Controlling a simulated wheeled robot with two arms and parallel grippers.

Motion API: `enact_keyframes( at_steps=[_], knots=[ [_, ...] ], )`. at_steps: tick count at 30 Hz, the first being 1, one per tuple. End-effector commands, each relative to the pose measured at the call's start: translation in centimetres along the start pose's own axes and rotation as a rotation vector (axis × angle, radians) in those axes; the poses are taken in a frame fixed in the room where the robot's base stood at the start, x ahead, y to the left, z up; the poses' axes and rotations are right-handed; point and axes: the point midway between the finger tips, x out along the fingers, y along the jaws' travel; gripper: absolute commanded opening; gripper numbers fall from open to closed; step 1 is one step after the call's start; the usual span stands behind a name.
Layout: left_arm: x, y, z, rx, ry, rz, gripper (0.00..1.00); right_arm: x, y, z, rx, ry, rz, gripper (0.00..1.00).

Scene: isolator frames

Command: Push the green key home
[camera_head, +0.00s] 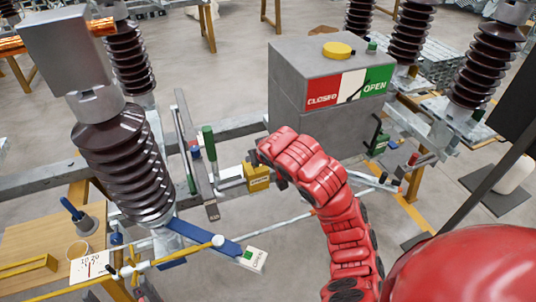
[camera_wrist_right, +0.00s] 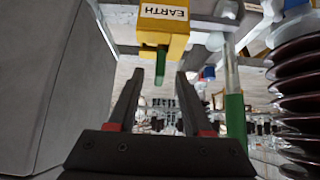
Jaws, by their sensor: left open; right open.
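The yellow block marked EARTH (camera_wrist_right: 163,25) hangs upside down at the top of the right wrist view. The green key (camera_wrist_right: 160,65) sticks out of it toward the jaws. My right gripper (camera_wrist_right: 158,98) is open, its dark fingers on either side of the key's line with gaps visible; contact cannot be told. In the head view the yellow block (camera_head: 257,178) sits on the steel frame, and the red arm's gripper (camera_head: 268,166) is close beside it. The key is hidden there by the arm. I cannot make out my left gripper in either view.
A grey cabinet (camera_head: 310,105) with a CLOSED/OPEN plate stands just behind the arm. A green-handled lever (camera_head: 209,142) rises left of the block, and a brown ribbed insulator (camera_head: 125,165) stands further left. A wooden table (camera_head: 30,235) is at lower left.

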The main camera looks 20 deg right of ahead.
Motion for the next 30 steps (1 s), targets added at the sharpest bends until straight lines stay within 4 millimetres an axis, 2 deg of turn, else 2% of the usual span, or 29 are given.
enact_keyframes(
  at_steps=[3,4,7,12,17,24,27,30],
  knots=[
    [-0.8,0.0,0.1,0.000,0.000,0.000,1.00,-2.0,0.2,0.0,-0.001,0.009,0.003,0.50],
    [0.3,0.0,0.0,0.000,-0.001,0.000,1.00,-3.1,0.3,-0.4,-0.001,0.006,0.006,0.50],
    [1.7,-0.1,-0.3,0.000,0.000,0.000,1.00,-5.3,0.3,-0.5,-0.005,0.005,0.009,0.50],
    [1.1,-0.1,-0.2,0.000,0.000,0.000,1.00,-7.5,0.3,-0.2,-0.003,0.007,0.008,0.50],
    [-1.8,0.1,0.3,0.000,0.000,0.000,1.00,-7.7,0.1,0.1,-0.012,0.007,0.005,0.50],
    [-4.9,0.2,0.8,0.000,0.000,0.000,1.00,-9.3,0.1,0.2,-0.009,0.007,0.007,0.50],
    [-6.0,0.3,1.0,0.000,0.000,0.000,1.00,-10.1,0.1,0.3,-0.003,0.007,0.006,0.50],
    [-5.3,0.3,0.9,0.000,0.000,0.000,1.00,-11.8,0.1,-0.1,-0.002,0.006,0.005,0.50]
  ],
)
